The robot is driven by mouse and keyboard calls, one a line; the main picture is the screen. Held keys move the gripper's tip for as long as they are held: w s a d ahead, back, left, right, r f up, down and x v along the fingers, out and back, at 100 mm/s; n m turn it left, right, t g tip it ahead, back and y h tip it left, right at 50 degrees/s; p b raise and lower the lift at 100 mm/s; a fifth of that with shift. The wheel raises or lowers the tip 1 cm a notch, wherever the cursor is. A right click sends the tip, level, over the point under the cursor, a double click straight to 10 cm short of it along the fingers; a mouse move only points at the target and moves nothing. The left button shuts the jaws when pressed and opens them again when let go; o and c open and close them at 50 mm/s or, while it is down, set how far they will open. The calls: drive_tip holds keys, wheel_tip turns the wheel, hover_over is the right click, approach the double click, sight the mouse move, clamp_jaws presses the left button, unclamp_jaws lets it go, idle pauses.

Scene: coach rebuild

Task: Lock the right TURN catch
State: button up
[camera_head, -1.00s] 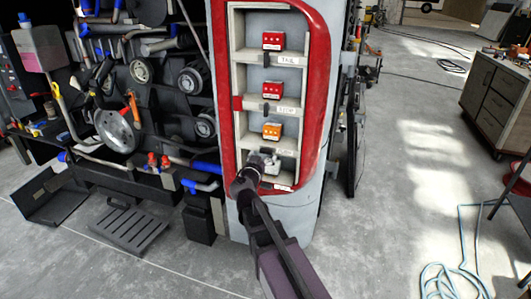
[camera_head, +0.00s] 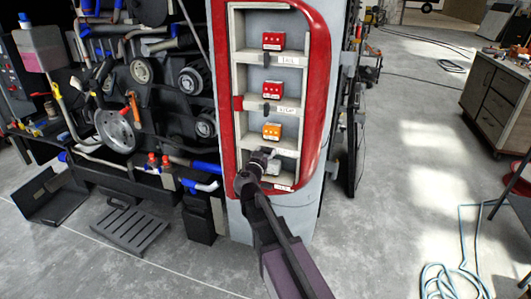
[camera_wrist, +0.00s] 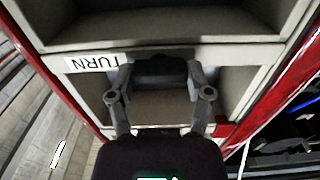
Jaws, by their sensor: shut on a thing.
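The TURN label (camera_wrist: 94,62) is upside down in the wrist view, on a pale crossbar. It also shows below the orange lamp block (camera_head: 272,131) in the head view. A dark catch (camera_wrist: 158,66) sits on this crossbar beside the label. My gripper (camera_wrist: 158,76) has one finger on each side of the catch and is shut on it. In the head view my gripper (camera_head: 262,157) reaches up to the same crossbar and hides the catch. I cannot tell the catch's exact turn angle.
A red frame (camera_head: 319,100) surrounds the pale shelves. Two red lamp blocks (camera_head: 272,41) (camera_head: 272,90) sit above, each with a dark catch below it. Dark machinery (camera_head: 130,90) with pipes stands at left. The floor (camera_head: 400,180) at right is mostly open.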

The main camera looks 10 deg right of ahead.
drive_tip(key=shift+w+n, duration=0.1)
drive_tip(key=shift+n, duration=0.2)
drive_tip(key=n, duration=0.3)
drive_tip(key=shift+n, duration=0.4)
drive_tip(key=n, duration=0.4)
drive_tip(key=shift+w+a+n, duration=0.1)
drive_tip(key=shift+n, duration=0.2)
drive_tip(key=n, duration=0.4)
drive_tip(key=shift+n, duration=0.3)
drive_tip(key=shift+f+n, duration=0.1)
drive_tip(key=shift+n, duration=2.1)
drive_tip(key=o, duration=1.1)
drive_tip(key=shift+o, duration=0.2)
